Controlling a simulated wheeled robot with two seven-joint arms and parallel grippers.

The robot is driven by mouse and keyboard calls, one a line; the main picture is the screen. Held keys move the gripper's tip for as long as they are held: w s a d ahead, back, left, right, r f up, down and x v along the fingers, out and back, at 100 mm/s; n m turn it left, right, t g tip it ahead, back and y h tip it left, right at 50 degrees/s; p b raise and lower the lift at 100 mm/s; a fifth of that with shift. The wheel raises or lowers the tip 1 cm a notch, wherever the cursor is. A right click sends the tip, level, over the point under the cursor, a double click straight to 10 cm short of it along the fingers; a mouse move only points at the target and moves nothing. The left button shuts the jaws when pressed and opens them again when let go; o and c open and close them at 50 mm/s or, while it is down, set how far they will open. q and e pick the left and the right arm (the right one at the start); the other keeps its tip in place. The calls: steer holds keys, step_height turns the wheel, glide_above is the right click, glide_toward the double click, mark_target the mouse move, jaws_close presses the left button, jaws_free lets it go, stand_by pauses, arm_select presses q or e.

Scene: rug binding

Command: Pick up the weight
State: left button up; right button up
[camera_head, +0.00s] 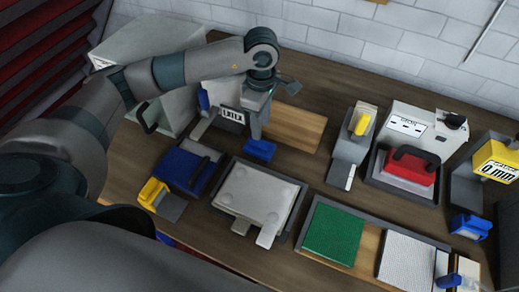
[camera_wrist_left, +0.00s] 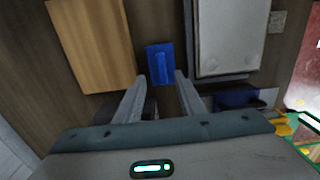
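A small blue block (camera_head: 260,150) lies on the workbench between the wooden board and the grey plate; it also shows in the left wrist view (camera_wrist_left: 160,63). A red block with a black handle (camera_head: 408,167) sits in a grey tray at the right. No readable label tells which one is the weight. My left gripper (camera_head: 256,128) reaches down over the blue block. In the left wrist view its two fingers (camera_wrist_left: 160,80) are apart, with the blue block showing between and just beyond the tips. It appears to hold nothing. My right gripper is not in view.
The wooden board (camera_head: 293,127) lies behind the blue block. The grey plate (camera_head: 260,195) in its tray lies in front. A blue-and-grey tool (camera_head: 186,170) is at left, a grey holder (camera_head: 352,145) at right. Green and white pads (camera_head: 333,234) fill the front right.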

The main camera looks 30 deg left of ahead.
mark_target(260, 146)
arm_select(q)
steer(key=shift+f, duration=0.4)
steer(key=shift+s+a+f+b, duration=0.15)
steer(key=shift+f+b, duration=0.4)
steer(key=shift+f, duration=2.05)
jaws_close()
steer(key=shift+r, duration=0.15)
